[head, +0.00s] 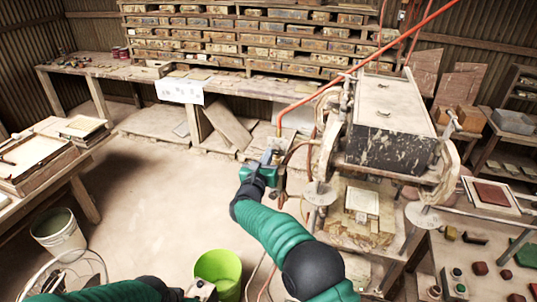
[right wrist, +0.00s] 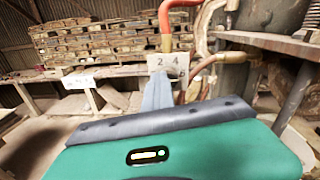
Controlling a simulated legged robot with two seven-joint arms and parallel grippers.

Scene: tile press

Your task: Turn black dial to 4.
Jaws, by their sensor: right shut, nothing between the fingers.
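A pale plate with the numbers 2 and 4 (right wrist: 168,62) stands straight ahead in the right wrist view, below a red hose. The black dial is not clearly visible; my fingers cover the lower part of the plate, so its setting cannot be read. My right gripper (head: 268,157) is shut and empty, just left of the press pipes in the head view. Its fingers (right wrist: 157,92) point up at the plate in the right wrist view; whether they touch anything is unclear. My left arm lies at the bottom left of the head view, its gripper (head: 201,290) partly cut off.
The tile press (head: 392,135) with its dark box stands right of my right gripper. Red and copper hoses (head: 291,150) run close beside the gripper. A lime green bucket (head: 218,268) and a white bucket (head: 60,233) stand on the floor. The floor at centre left is clear.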

